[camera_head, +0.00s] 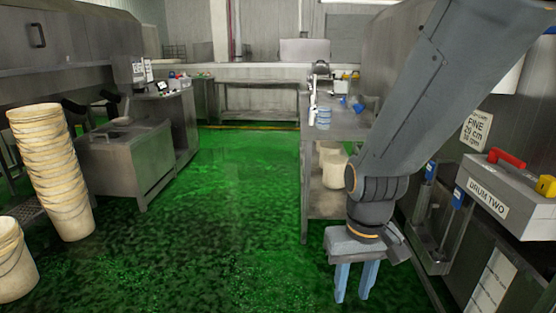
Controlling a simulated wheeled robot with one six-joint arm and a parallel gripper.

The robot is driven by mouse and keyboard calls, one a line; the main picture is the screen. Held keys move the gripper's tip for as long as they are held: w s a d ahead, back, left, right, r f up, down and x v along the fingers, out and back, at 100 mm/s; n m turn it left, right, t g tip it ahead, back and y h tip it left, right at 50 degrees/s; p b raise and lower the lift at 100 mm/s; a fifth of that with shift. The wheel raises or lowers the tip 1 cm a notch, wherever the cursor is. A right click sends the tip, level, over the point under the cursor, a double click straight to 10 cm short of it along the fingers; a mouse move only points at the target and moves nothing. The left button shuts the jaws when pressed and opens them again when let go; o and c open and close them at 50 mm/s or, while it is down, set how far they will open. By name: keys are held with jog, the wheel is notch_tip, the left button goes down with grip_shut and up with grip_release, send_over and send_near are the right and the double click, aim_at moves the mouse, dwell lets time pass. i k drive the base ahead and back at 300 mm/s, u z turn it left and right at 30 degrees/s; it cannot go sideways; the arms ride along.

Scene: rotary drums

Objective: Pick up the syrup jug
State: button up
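I cannot pick out the syrup jug for certain. Small items stand on the steel table (347,122) right of centre: a white upright item (312,100), a blue-grey item (323,118) at the near left corner and a blue item (357,104) farther right. They are too small to tell their kind. My gripper (352,298) hangs in front of the table at lower right, pointing down. Its two blue fingers are apart, with nothing between them. My arm hides part of the table's right side.
Cream buckets (334,168) stand under the table. A tall bucket stack (55,170) and another bucket (14,262) are at left. A grey box labelled "DRUM TWO" (490,206) is at right. The green floor (225,220) is clear in the middle.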

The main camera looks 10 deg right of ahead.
aim_at(323, 114)
jog(key=z, duration=0.2)
jog(key=i, duration=1.1)
jog(key=z, duration=0.45)
jog(key=i, duration=1.15)
jog(key=u, duration=0.7)
jog(key=i, duration=0.95)
jog(key=u, duration=0.65)
